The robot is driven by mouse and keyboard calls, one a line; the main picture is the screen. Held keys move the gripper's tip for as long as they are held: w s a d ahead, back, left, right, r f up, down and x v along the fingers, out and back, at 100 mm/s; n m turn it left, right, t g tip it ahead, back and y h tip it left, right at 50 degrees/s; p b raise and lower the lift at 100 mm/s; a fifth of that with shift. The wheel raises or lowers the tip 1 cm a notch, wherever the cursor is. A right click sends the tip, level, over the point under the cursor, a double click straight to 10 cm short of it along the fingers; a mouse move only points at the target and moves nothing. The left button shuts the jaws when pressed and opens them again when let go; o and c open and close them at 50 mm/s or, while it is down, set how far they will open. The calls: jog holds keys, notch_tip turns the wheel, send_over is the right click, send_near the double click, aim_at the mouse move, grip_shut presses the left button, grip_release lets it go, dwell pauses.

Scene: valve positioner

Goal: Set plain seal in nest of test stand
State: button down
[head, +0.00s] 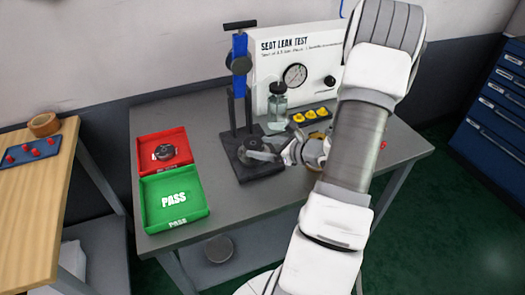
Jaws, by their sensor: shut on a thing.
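The test stand has a dark base plate (240,172), a dark post and a blue press head (240,55) above. My gripper (274,154) reaches in from the right, low over the base plate. It is shut on a small greyish flat piece (258,154), which I take for the plain seal. The piece is at the nest area under the press head. The nest is mostly hidden by the piece and the gripper, and I cannot tell whether the piece touches it.
A white seat leak test panel (315,45) with a gauge stands behind. A glass bottle (278,105) and a tray of yellow parts (312,117) stand near my gripper. A red tray (150,140) holding a dark part and a green PASS tray (174,198) are at left.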

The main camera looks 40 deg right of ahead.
jog(key=shift+f, duration=0.5)
jog(key=shift+f+b, duration=0.55)
jog(key=shift+f, duration=0.15)
grip_release()
